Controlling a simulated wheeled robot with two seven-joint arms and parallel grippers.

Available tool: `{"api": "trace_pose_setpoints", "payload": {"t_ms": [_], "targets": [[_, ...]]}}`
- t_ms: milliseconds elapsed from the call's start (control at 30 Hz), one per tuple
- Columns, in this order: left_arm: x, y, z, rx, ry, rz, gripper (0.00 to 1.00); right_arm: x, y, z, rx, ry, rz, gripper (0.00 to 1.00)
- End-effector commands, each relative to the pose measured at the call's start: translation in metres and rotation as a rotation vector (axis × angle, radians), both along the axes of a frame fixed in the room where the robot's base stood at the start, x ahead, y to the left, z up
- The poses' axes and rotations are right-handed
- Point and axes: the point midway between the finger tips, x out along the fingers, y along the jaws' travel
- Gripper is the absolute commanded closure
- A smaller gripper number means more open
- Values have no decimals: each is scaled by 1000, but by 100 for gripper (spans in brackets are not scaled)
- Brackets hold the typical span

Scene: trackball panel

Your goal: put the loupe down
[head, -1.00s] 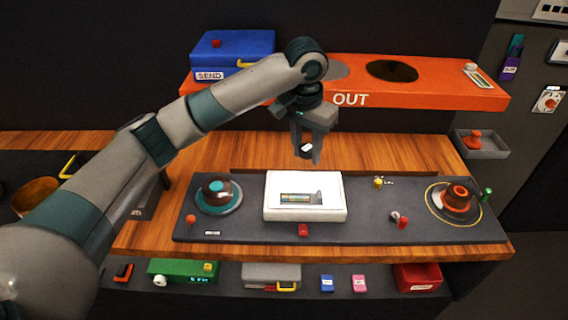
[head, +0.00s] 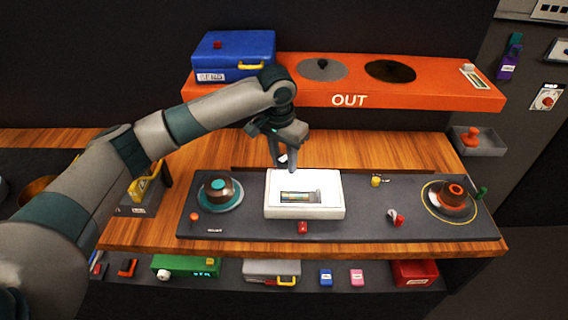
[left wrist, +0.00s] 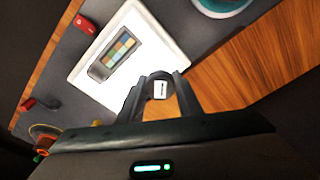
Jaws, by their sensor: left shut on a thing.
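My left gripper (head: 286,163) is shut on a small dark-and-white thing, which I take to be the loupe (left wrist: 160,88). It shows between the fingertips in the left wrist view and is mostly hidden by the fingers in the head view. The gripper hangs above the back edge of a white light box (head: 332,208); the light box also shows in the left wrist view (left wrist: 136,32). A strip with coloured frames (head: 299,197) lies on the light box top. My right gripper is not in view.
The dark panel (head: 362,228) bears a teal-ringed trackball (head: 220,192) at left and an orange-topped round control (head: 455,196) at right. An orange OUT shelf (head: 437,92) with a blue box (head: 234,52) stands behind. Bare wood (head: 385,150) lies behind the panel.

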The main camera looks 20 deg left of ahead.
Motion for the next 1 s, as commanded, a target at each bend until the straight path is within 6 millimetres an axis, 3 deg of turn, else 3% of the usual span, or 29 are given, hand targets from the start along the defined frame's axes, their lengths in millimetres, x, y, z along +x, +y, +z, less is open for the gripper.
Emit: {"api": "trace_pose_setpoints", "payload": {"t_ms": [200,600,633,700,1000], "targets": [[0,0,-19,0,0,-1,94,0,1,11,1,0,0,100],[0,0,-23,0,0,-1,94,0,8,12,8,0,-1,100],[0,0,-23,0,0,-1,61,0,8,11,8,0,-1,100],[0,0,-23,0,0,-1,50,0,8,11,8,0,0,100],[0,0,-22,0,-1,-1,50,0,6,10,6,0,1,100]]}}
